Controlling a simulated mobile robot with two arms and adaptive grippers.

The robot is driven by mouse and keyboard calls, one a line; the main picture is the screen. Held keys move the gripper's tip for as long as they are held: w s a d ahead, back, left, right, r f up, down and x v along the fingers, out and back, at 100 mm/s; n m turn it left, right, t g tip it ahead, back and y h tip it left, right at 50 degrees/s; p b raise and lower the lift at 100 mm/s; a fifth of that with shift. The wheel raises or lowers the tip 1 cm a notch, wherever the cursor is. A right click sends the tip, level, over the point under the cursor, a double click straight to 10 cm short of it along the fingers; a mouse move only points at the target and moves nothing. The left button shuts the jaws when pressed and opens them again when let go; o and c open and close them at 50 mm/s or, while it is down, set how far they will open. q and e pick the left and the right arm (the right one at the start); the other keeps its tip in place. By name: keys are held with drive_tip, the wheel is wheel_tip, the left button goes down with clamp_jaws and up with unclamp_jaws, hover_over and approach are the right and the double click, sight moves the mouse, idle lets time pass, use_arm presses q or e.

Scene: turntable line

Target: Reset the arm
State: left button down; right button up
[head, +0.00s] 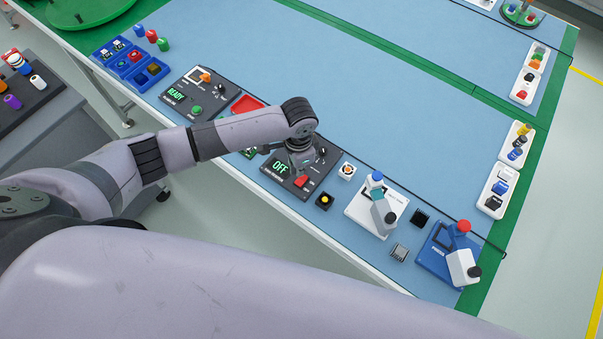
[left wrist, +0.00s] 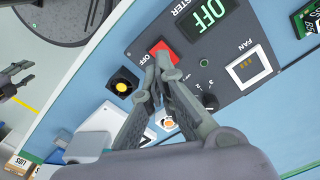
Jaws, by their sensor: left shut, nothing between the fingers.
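My left gripper (head: 300,168) hangs over the dark control panel (left wrist: 243,102) near the table's front edge. In the left wrist view its fingers (left wrist: 161,65) are together and empty. Their tips overlap the red switch (left wrist: 152,47) in that view; I cannot tell whether they touch it. The red switch also shows in the head view (head: 301,181). The panel's display reads OFF (head: 281,167). Part of the panel is hidden by the gripper. My right gripper (left wrist: 22,80) shows at the left edge of the left wrist view, with its fingers apart, away from the table.
A yellow button box (head: 324,201), a white device (head: 377,212) and a blue device (head: 447,253) stand right of the panel. A panel reading READY (head: 178,95) and a red tray (head: 247,104) lie to its left. The blue mat (head: 330,75) behind is largely clear.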

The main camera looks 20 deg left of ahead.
use_arm(q)
drive_tip(key=shift+r+p, duration=0.4)
drive_tip(key=shift+r, duration=0.3)
drive_tip(key=shift+f, duration=0.1)
